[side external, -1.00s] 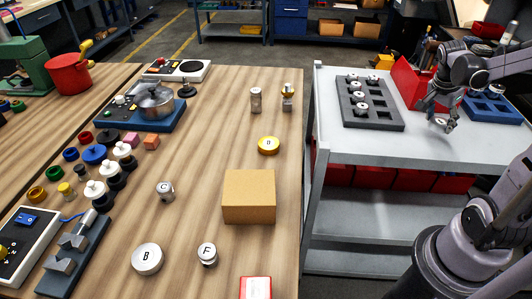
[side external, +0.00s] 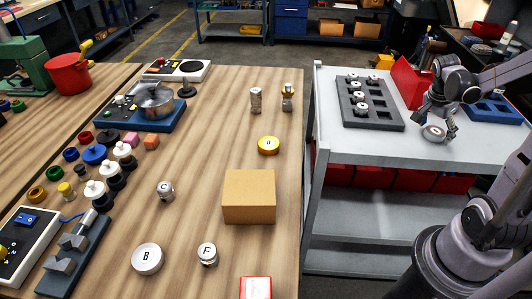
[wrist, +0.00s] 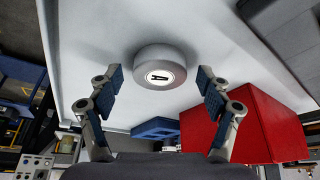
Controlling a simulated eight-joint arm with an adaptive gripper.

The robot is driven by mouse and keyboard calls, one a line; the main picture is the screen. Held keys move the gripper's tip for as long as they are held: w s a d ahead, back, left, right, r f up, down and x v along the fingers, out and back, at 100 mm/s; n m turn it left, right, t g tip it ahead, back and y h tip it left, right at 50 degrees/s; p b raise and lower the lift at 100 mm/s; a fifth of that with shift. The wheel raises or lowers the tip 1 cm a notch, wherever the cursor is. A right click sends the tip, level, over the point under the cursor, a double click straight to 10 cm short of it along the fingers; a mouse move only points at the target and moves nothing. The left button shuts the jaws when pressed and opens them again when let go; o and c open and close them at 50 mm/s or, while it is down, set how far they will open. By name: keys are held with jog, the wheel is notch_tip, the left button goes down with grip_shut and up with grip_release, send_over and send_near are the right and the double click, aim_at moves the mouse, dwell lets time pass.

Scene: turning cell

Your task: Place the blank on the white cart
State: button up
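A round silver-grey blank (side external: 434,133) with a lettered white label is on the white cart's bare top (side external: 380,148), near its front right. In the wrist view the blank (wrist: 160,66) sits on the pale surface, label facing my camera. My gripper (side external: 441,119) is over the cart, directly behind and above the blank. In the wrist view my gripper's (wrist: 158,84) two fingers are spread wide, one on each side below the blank in the picture, with clear gaps to it. It holds nothing.
A dark grey rack (side external: 358,116) with several pieces stands on the cart's left. A red bin (side external: 404,82) and a blue tray (side external: 488,110) are behind my gripper. The wooden table (side external: 215,130) at left carries other blanks and a cardboard box (side external: 249,198).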

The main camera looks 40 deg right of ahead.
jog(key=v, duration=1.2)
jog(key=w+a+f+n+t+y, duration=0.1)
jog(key=w+a+n+t, duration=0.1)
jog(key=a+n, duration=0.5)
jog(key=w+a+f+n+t+y, duration=0.1)
jog(key=a+n, duration=0.5)
jog(key=a, duration=0.6)
jog(key=w+a+f+n+t+y, duration=0.1)
jog(key=w+a+n+t+y, duration=0.1)
jog(key=a+n+t, duration=0.3)
jog(key=w+a+n, duration=0.1)
jog(key=a+n, duration=0.1)
jog(key=a, duration=0.2)
jog(key=shift+w+a+f+n, duration=0.2)
jog(key=shift+w+f+n, duration=0.1)
jog(key=shift+w, duration=0.1)
